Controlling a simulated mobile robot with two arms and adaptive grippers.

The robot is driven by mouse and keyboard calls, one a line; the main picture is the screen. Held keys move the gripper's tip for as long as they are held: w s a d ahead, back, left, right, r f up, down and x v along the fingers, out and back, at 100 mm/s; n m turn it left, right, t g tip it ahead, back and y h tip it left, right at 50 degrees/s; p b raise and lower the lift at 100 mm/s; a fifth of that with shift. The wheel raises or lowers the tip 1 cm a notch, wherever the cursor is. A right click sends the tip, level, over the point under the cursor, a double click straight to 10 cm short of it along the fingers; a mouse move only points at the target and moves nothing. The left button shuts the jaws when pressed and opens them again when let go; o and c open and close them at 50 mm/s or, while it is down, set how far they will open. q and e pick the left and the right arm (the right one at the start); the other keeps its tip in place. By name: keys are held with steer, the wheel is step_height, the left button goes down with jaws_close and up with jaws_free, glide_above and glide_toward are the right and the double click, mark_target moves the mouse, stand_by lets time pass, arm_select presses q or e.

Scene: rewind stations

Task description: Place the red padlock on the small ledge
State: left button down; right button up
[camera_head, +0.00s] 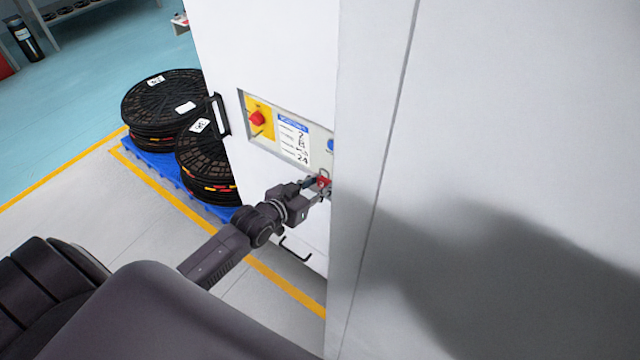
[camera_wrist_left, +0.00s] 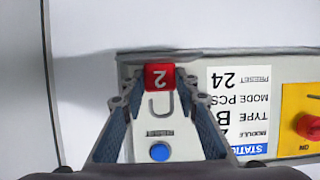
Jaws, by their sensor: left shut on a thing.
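The red padlock (camera_head: 323,181) is in front of the lower right part of the control panel in the head view. My left gripper (camera_head: 319,187) is shut on the padlock, one finger on each side. A grey ledge-like strip (camera_wrist_left: 183,57) runs along the panel edge by the padlock in the left wrist view. Whether the padlock touches it I cannot tell. My right gripper is not in view.
The panel carries a red knob on a yellow plate (camera_head: 258,118), a label (camera_head: 294,139) and a blue reset button (camera_wrist_left: 160,152). A large grey wall face (camera_head: 480,120) stands close on the right. Black reels (camera_head: 160,100) sit on a blue pallet (camera_head: 150,157) at left.

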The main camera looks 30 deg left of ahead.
arm_select(q)
steer(key=shift+f, duration=0.15)
steer(key=c, duration=1.5)
jaws_free()
steer(key=shift+r, duration=0.25)
steer(key=shift+s, duration=0.3)
steer(key=v, duration=1.1)
steer(key=shift+s, duration=0.2)
steer(key=shift+a, duration=0.15)
